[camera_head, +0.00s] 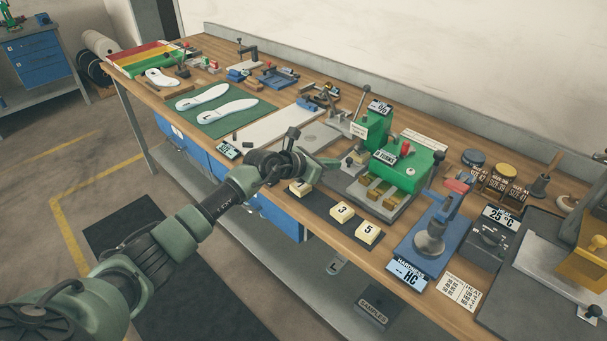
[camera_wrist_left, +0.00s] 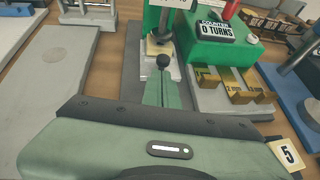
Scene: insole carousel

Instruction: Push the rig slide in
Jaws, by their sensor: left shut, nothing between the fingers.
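The green rig (camera_head: 402,167) stands on the bench with a counter reading 0 TURNS; it also shows in the left wrist view (camera_wrist_left: 248,50). On its left side, low down, a black round knob (camera_wrist_left: 163,61) sits in front of a pale block (camera_wrist_left: 158,47), which looks like the slide's front end. The knob also shows in the head view (camera_head: 349,161). My left gripper (camera_head: 333,162) is shut and empty, its fingertips (camera_wrist_left: 164,80) pointing at the knob. I cannot tell whether they touch it. My right gripper is not in view.
Numbered yellow blocks (camera_head: 342,212) lie on a dark strip along the front edge. A blue hardness stand (camera_head: 425,248) is to the right of the rig. A pale flat plate (camera_head: 272,128) and white insoles (camera_head: 228,110) on a green mat are to the left.

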